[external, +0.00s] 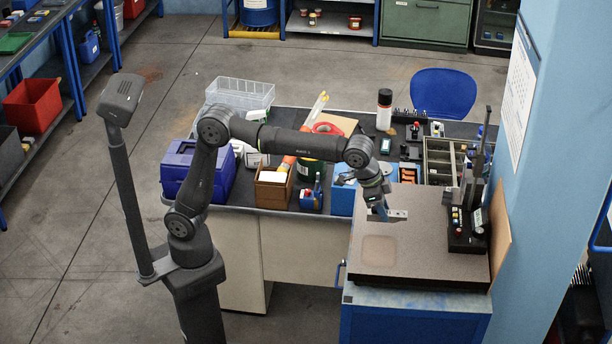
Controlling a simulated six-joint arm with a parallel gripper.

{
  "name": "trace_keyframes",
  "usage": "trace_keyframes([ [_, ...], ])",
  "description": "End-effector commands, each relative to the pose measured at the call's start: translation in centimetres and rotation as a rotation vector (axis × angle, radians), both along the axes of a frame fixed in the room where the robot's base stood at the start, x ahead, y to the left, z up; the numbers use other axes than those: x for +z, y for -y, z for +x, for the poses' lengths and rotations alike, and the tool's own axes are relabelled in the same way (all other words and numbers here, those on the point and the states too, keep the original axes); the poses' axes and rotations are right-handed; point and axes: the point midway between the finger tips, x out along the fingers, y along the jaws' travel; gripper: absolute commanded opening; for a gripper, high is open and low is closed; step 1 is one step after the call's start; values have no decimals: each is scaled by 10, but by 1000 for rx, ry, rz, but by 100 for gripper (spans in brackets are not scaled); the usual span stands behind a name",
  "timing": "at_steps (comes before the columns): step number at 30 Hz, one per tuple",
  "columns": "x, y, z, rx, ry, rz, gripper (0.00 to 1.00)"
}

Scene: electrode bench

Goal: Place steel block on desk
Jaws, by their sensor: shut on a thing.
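My gripper (377,212) hangs over the left part of the speckled brown desk top (415,262) at the right. It is shut on the steel block (396,215), a small pale grey bar that sticks out to the right of the fingers. The block appears to be held above the surface; the exact gap cannot be told from this view. The fingers are small here and partly hidden by the wrist.
A dark stand with a tall post (468,225) is at the desk top's right side. A lighter rounded square patch (379,249) marks its front left. A blue box (343,198) and a divided tray (444,160) lie behind. The front middle is clear.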

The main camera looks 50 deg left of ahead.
Motion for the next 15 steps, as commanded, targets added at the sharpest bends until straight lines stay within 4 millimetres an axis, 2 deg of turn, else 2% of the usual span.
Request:
trace_keyframes([
  [15,-60,-27,95,4,0,0,0],
])
